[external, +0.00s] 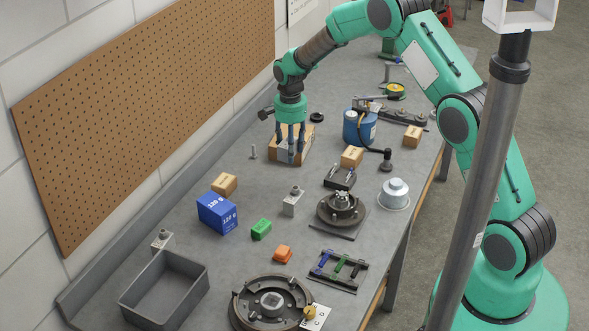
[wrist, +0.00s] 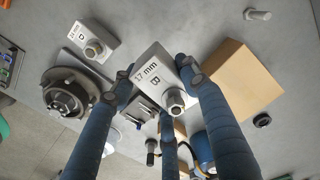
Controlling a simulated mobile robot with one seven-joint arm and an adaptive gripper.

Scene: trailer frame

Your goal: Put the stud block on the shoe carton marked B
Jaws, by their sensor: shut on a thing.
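In the wrist view my gripper (wrist: 152,88) is shut on a grey stud block (wrist: 150,72) with a threaded stud, lettered "17 mm" and what looks like a B. A brown carton (wrist: 226,84) lies beside and partly behind the held block; I cannot tell whether they touch. In the external view this carton (external: 305,146) is just behind the fingers, and the held block is largely hidden. Any letter on the cartons is too small to read.
Smaller brown cartons (external: 224,184) stand around the bench. Another grey stud block (external: 292,204) stands mid-bench, near a dark hub (external: 341,210). A blue box (external: 217,213) and grey tray (external: 165,288) are nearer the camera. A blue can (external: 358,128) stands right of my gripper.

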